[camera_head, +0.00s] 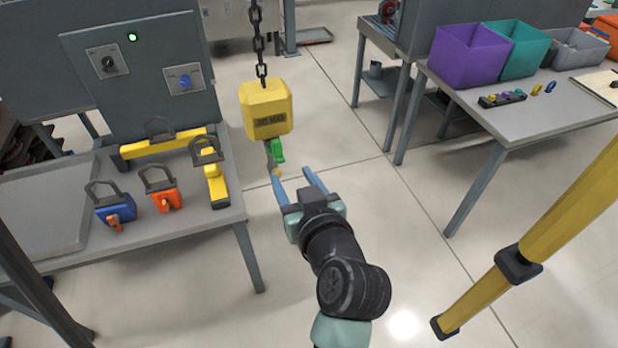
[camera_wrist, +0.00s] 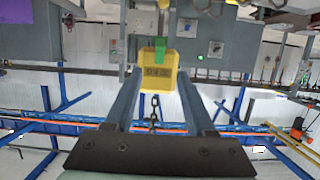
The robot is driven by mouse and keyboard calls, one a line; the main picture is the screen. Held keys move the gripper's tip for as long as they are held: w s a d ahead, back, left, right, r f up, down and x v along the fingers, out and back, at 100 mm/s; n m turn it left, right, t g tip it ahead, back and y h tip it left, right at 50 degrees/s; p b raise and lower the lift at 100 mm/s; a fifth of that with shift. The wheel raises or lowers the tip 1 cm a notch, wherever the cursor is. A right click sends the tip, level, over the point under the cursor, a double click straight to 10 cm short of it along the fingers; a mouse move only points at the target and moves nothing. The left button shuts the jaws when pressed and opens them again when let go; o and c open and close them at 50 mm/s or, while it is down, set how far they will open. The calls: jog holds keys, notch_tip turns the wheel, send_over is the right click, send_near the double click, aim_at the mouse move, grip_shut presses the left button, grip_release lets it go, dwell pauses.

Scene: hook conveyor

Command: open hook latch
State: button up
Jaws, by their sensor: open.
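The yellow hook block (camera_head: 266,110) hangs from a dark chain (camera_head: 259,45) in the head view. A grey hook hangs below it, with a green latch (camera_head: 278,152) on its right side. My gripper (camera_head: 291,177) is open, its two blue fingers pointing up at the hook from just below and to the right. In the wrist view the yellow block (camera_wrist: 157,72) and the green latch (camera_wrist: 160,48) show between the fingers (camera_wrist: 157,80). The fingers appear apart from the latch. The exact gap in depth is hard to tell.
A grey table (camera_head: 225,212) at the left bears a blue part (camera_head: 118,213), an orange part (camera_head: 162,191) and yellow parts with handles. A control panel (camera_head: 140,75) stands behind it. A right-hand table (camera_head: 480,125) holds a purple bin (camera_head: 467,55) and a teal bin (camera_head: 521,52). Floor between is clear.

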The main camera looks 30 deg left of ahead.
aim_at(279, 153)
jog(key=shift+b+x, duration=1.85)
jog(key=shift+x, duration=3.3)
jog(key=shift+c, duration=0.3)
grip_shut()
